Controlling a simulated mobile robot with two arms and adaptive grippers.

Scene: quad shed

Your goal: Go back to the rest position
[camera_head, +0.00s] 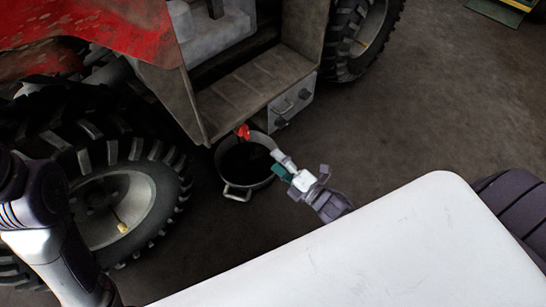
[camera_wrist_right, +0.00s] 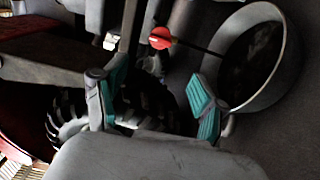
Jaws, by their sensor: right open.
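My right gripper (camera_head: 280,164) is in the middle of the head view, just right of a metal pot on the floor. Its teal-padded fingers are spread apart in the right wrist view (camera_wrist_right: 157,98), with nothing held between them. The pot (camera_head: 239,192) has a dark inside and a side handle. It also shows at the upper right of the wrist view (camera_wrist_right: 287,70). A red-ended piece (camera_head: 243,131) is at the pot's far rim; in the wrist view the red end (camera_wrist_right: 160,38) has a dark rod reaching toward the pot. My left gripper is not in view.
A red quad or tractor (camera_head: 95,35) with big treaded tyres (camera_head: 165,190) fills the left and top. Its metal step (camera_head: 250,90) overhangs near the pot. Dark floor (camera_head: 440,110) is open to the right. My own white base and left arm show in front.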

